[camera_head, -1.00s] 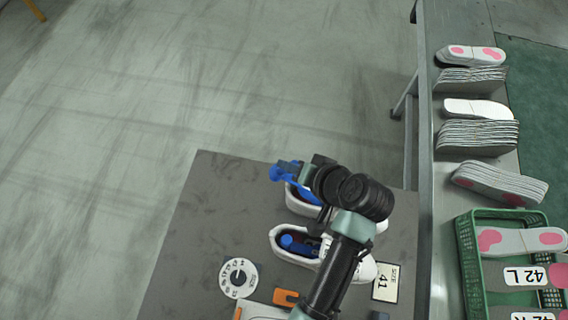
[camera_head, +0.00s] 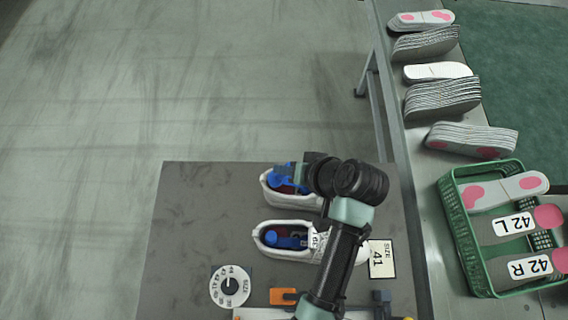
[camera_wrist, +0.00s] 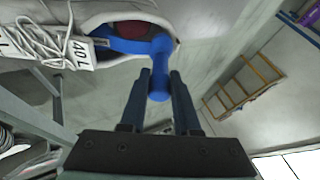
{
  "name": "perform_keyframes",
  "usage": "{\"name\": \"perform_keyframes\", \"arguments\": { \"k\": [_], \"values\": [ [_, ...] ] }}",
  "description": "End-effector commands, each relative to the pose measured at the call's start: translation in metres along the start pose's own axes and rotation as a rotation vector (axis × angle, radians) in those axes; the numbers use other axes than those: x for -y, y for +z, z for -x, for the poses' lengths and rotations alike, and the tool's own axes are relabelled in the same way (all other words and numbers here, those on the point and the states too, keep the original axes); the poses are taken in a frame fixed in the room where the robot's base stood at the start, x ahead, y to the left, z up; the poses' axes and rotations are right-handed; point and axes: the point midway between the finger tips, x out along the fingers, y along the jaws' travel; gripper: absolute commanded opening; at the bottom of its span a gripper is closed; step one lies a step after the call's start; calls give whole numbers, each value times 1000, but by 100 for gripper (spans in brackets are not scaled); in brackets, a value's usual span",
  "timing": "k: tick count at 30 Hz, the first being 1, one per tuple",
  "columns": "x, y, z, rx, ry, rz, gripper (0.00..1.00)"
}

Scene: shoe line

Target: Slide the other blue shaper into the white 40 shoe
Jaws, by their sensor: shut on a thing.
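Two white shoes lie side by side on the dark grey table (camera_head: 190,210). The far white shoe (camera_head: 296,202) is partly hidden behind my arm; the wrist view shows a white shoe (camera_wrist: 80,14) with laces and a 40 L tag (camera_wrist: 77,50). My gripper (camera_wrist: 159,78) is shut on the knob end of a blue shaper (camera_wrist: 160,48). The shaper's other end is at the shoe's opening, over the dark red lining; how deep it sits I cannot tell. The near white shoe (camera_head: 262,250) has another blue shaper (camera_head: 285,240) lying inside it.
A size 41 card (camera_head: 381,258), a round size dial (camera_head: 230,286) and an orange piece (camera_head: 284,296) lie near the shoes. On the right bench stand insole stacks (camera_head: 440,97) and a green crate (camera_head: 455,215) with 42 L and 42 R insoles. The table's left part is clear.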

Motion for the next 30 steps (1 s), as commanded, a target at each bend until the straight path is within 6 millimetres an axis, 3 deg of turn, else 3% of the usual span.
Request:
{"name": "perform_keyframes", "arguments": {
  "k": [18,30],
  "values": [
    [-5,17,-37,42,233,99,0],
    [-7,20,-43,47,273,114,0]
  ]
}}
